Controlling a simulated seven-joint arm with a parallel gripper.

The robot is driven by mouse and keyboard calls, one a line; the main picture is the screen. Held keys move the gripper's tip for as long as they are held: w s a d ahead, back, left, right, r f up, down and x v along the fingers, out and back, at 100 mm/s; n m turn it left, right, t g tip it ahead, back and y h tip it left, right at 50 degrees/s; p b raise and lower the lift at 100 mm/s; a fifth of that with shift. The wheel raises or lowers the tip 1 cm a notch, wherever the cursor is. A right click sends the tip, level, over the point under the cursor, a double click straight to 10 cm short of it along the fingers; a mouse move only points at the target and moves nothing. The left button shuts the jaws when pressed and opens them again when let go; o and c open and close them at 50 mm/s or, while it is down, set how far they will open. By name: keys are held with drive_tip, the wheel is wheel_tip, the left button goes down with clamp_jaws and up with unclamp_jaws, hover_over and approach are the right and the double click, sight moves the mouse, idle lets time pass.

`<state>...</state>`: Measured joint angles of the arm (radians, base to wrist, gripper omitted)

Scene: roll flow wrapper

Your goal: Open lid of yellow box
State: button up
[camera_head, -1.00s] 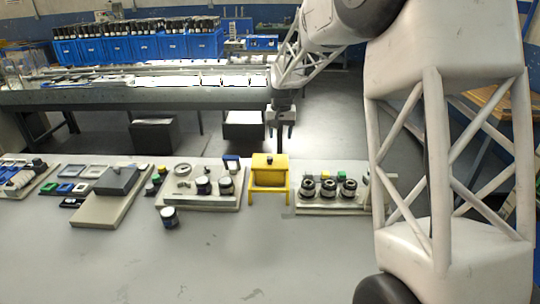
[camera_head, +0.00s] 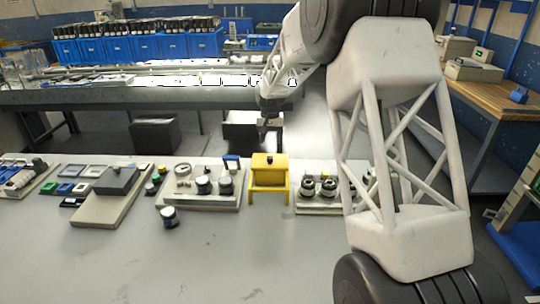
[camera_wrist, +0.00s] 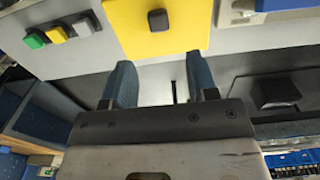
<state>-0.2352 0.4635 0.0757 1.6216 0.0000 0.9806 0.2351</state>
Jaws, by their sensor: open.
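The yellow box (camera_head: 268,182) stands on the grey table, with a dark knob (camera_head: 270,160) on its closed lid. In the wrist view the yellow lid (camera_wrist: 183,38) with its dark square knob (camera_wrist: 158,20) is at the top. My gripper (camera_wrist: 163,80) shows there with two blue fingers spread apart and nothing between them; the knob lies beyond the fingertips. In the head view my gripper (camera_head: 267,125) is small and dark, above and behind the box. Whether it is clear of the box in depth is hard to tell.
A board with round dark parts (camera_head: 318,190) stands just right of the box. A board with jars and a dial (camera_head: 205,187) is at its left, and a lone jar (camera_head: 169,217) stands in front. The front of the grey table (camera_head: 200,265) is clear.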

sight(270, 154)
drive_tip(key=shift+f, duration=3.8)
clamp_jaws()
